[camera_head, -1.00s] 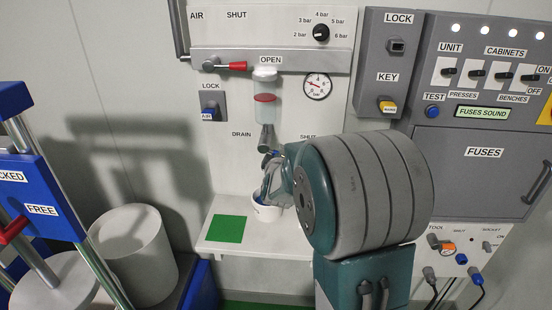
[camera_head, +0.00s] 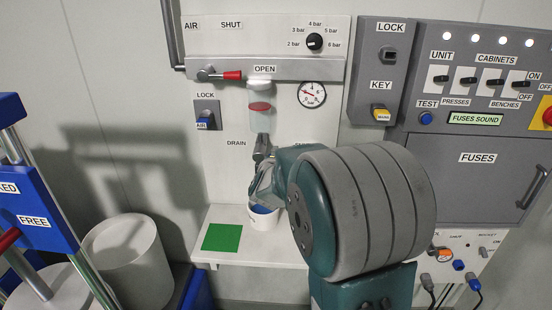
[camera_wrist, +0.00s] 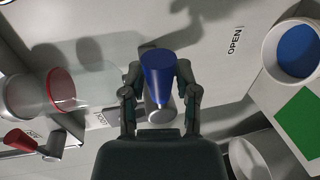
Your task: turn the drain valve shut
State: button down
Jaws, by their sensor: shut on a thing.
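The drain valve's blue handle (camera_wrist: 157,75) shows in the wrist view between my two fingers, with a grey metal stem below it. My gripper (camera_wrist: 158,82) is shut on this handle. The handle is hidden there behind my gripper and wrist. The DRAIN label (camera_head: 236,143) is visible to the left. In the wrist view an OPEN label (camera_wrist: 235,40) is right of the handle.
The white cup with blue inside stands on a shelf next to a green square (camera_head: 222,237). The red-handled air valve (camera_head: 220,75) is above, with a gauge (camera_head: 312,94) to its right. A fuse cabinet (camera_head: 475,170) fills the right side. A white bin (camera_head: 128,260) stands lower left.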

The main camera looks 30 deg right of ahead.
jog(key=shift+a+f, duration=0.1)
jog(key=shift+a, duration=0.05)
jog(key=shift+c, duration=1.8)
grip_release()
jog(key=shift+w+a, duration=0.1)
jog(key=shift+w, duration=0.05)
jog(key=shift+s+a, duration=0.1)
jog(key=shift+s, duration=0.2)
jog(key=v, duration=1.1)
jog(key=shift+a, duration=0.3)
jog(key=shift+s, duration=0.15)
